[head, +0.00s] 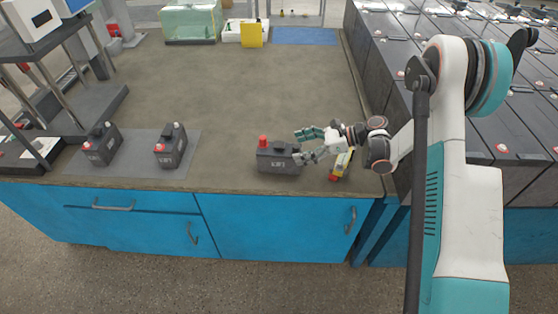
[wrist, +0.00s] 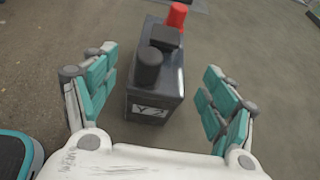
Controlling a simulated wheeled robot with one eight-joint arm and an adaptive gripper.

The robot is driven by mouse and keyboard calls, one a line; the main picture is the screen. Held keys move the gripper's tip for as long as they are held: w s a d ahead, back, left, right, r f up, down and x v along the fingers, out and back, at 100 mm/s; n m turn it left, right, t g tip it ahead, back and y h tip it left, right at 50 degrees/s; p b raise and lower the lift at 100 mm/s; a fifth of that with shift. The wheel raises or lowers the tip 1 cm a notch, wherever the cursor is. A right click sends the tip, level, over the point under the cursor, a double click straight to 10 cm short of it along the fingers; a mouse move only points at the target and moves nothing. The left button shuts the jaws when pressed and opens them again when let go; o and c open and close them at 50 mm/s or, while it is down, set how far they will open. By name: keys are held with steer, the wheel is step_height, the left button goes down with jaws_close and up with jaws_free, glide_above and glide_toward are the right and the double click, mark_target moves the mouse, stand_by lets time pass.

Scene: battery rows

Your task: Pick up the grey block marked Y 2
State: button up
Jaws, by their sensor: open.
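A dark grey block (wrist: 155,88) stands upright in the wrist view, with a white label on its near face that reads like "Y 2". It has a red post and a dark post on top. In the head view a grey block (head: 279,158) with a red post stands near the front edge of the bench. My gripper (head: 312,146) is at its right side, at about the height of its top. In the wrist view my gripper (wrist: 155,80) is open, with one teal finger on each side of the block and gaps between. The fingers do not appear to touch it.
Two similar blocks stand on a grey mat (head: 135,172) at the left: one block (head: 102,144) and another block (head: 171,146). A yellow and red object (head: 341,165) lies right of my gripper. Rows of large dark batteries (head: 480,100) fill the right. The bench middle (head: 220,90) is clear.

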mark_target(279, 150)
steer(key=shift+r+b+x, duration=0.15)
steer(key=shift+b+x, duration=0.55)
steer(key=shift+x, duration=1.25)
steer(key=shift+r+b+x, duration=0.2)
steer(key=shift+b+x, duration=0.5)
steer(key=shift+x, duration=1.2)
steer(key=shift+a+r, duration=0.1)
steer(key=shift+a, duration=0.05)
jaws_close()
